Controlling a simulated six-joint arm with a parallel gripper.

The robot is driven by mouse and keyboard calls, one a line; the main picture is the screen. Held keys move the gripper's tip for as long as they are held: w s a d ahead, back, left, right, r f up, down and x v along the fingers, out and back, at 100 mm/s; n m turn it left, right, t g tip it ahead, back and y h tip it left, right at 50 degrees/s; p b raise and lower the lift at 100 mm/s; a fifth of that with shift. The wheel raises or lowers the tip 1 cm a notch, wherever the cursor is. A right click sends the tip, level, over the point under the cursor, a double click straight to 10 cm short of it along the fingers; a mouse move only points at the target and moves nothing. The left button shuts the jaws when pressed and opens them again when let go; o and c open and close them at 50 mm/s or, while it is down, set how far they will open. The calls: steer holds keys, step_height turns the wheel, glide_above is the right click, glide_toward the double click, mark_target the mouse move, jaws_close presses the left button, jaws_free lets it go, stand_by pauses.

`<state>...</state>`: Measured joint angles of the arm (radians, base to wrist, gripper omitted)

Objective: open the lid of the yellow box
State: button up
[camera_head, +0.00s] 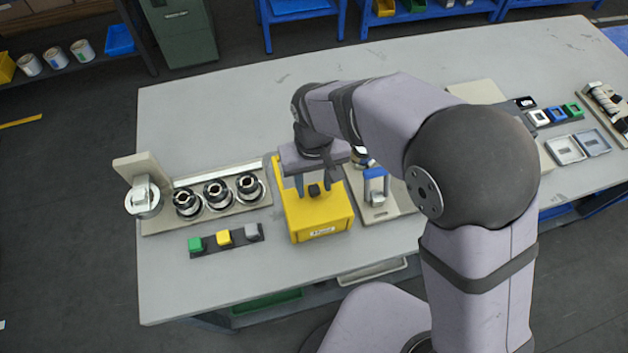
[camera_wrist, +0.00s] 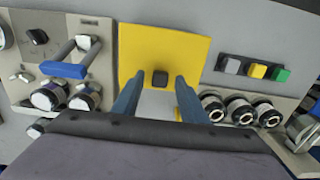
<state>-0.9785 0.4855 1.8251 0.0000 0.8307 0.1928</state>
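The yellow box (camera_head: 322,215) stands on the grey table in the middle of the head view, with a white label on its front. Its flat yellow lid (camera_wrist: 190,52) looks closed. A small black knob (camera_wrist: 160,78) sits on the lid, and it also shows in the head view (camera_head: 314,190). My gripper (camera_head: 314,188) is above the box, pointing down, with its two blue-grey fingers apart on either side of the knob. In the wrist view the fingers (camera_wrist: 157,82) show a clear gap and hold nothing. I cannot tell how high the fingertips are above the lid.
Left of the box is a plate with several black-and-silver rollers (camera_head: 217,193). In front of it is a strip with green, yellow and grey buttons (camera_head: 224,238). Right of the box is a plate with a blue-handled part (camera_head: 375,180). Bare table lies at the front left.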

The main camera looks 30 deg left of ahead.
jaws_close()
steer(key=w+a+p, duration=0.2)
steer(key=w+a, duration=0.4)
steer(key=shift+w+a+p, duration=0.3)
jaws_free()
steer(key=shift+r, duration=0.1)
step_height(320, 180, up, 7)
steer(key=b, duration=0.2)
stand_by(0.6)
steer(key=shift+d+r, duration=0.1)
